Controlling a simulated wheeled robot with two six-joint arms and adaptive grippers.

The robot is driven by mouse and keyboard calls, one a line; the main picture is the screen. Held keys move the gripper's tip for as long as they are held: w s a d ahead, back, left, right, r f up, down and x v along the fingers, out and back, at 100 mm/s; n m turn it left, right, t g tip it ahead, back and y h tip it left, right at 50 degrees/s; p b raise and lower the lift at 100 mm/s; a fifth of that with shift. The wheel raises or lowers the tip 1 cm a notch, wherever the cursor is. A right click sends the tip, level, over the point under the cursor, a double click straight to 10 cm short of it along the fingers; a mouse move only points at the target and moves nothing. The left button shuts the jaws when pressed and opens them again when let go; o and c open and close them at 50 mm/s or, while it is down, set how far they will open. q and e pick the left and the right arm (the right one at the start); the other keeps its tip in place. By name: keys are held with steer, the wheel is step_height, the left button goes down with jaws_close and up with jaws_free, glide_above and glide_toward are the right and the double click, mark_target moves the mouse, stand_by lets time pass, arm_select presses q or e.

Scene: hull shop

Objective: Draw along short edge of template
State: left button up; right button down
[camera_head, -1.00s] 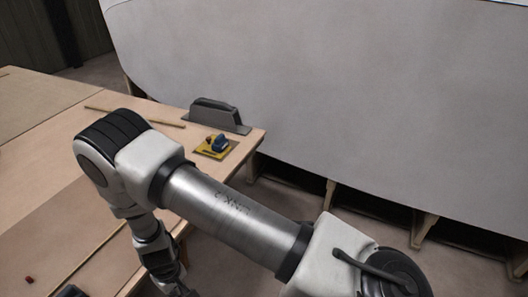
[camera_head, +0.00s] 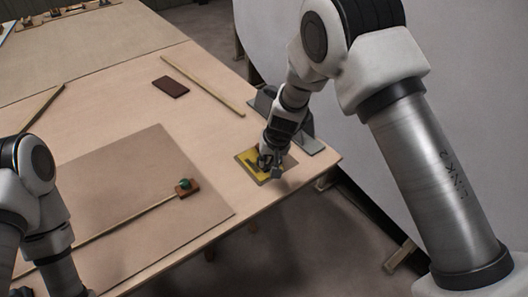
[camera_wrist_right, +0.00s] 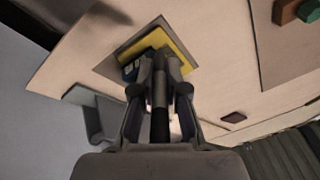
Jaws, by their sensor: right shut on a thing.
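A large flat brown sheet (camera_head: 150,190) lies on the bench in the head view; I cannot tell if it is the template. My right gripper (camera_head: 270,165) points down at a yellow plate (camera_head: 248,160) near the bench's right corner. In the right wrist view, its fingers (camera_wrist_right: 160,72) are shut on a slim dark rod-like thing (camera_wrist_right: 160,110), partly hidden by them. A blue piece (camera_wrist_right: 146,66) sits beside the fingertips on the yellow plate (camera_wrist_right: 170,42). My left arm shows at the lower left of the head view; its gripper is out of the picture.
A thin wooden strip ending in a brown block (camera_head: 187,188) with a green knob crosses the sheet. A dark red-brown block (camera_head: 171,87) and a wooden stick (camera_head: 203,86) lie behind. A grey block-like fixture (camera_head: 305,138) stands right of the yellow plate. The pale hull rises behind.

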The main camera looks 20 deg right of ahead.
steer(key=shift+s+d+f+b, duration=0.1)
steer(key=shift+s+f+b, duration=0.15)
steer(key=shift+f+b, duration=0.2)
steer(key=b+x, duration=0.2)
steer(key=x, duration=0.1)
steer(key=shift+s+d+f, duration=0.2)
steer(key=shift+s, duration=0.1)
steer(key=shift+a+f+b, duration=0.1)
steer(key=shift+f+b, duration=0.35)
steer(key=shift+b, duration=0.1)
steer(key=shift+r, duration=0.1)
steer(key=shift+s, duration=0.1)
steer(key=shift+f+b, duration=0.4)
steer(key=shift+b, duration=0.25)
stand_by(0.8)
